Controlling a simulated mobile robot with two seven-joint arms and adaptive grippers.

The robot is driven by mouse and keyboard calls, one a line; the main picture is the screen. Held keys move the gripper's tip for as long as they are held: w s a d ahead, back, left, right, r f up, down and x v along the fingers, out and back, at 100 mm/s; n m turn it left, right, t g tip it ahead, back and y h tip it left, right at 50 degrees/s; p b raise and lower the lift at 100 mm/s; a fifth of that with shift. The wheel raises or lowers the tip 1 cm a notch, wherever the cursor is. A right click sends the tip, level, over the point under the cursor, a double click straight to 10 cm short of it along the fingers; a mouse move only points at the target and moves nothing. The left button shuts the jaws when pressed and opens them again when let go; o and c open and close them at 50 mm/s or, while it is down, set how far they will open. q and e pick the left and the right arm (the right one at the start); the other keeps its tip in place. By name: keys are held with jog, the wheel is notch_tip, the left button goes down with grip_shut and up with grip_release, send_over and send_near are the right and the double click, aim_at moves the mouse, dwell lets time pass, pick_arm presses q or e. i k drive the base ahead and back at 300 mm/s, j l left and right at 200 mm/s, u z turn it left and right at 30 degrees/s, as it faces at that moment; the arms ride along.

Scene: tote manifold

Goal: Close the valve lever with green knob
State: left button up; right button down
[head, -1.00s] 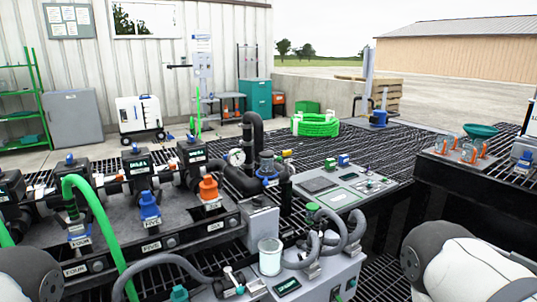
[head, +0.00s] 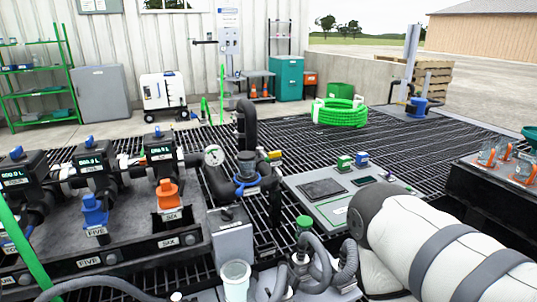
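A round green cap or knob (head: 304,223) stands among grey hoses at the lower middle of the head view. A small green block-like part (head: 344,163) sits on the far edge of the grey panel. I cannot make out a lever on either, so I cannot tell which one belongs to the valve lever or how it is turned. My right arm comes in from the lower right and covers the near right part of the panel.
The grey panel (head: 328,215) has dark plates on top. A manifold with orange (head: 168,195) and blue (head: 95,211) couplings fills the left. A white cup (head: 235,278) and grey hoses (head: 320,262) stand in front. Dark grating (head: 285,140) lies behind, with a coiled green hose (head: 341,113).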

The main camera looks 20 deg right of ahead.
aim_at(260, 150)
jog(key=i+l+u, duration=0.2)
jog(key=l, duration=0.25)
jog(key=l+u, duration=0.2)
jog(key=l, duration=0.25)
jog(key=l+u, duration=0.15)
jog(key=l, duration=0.35)
jog(key=i, duration=0.05)
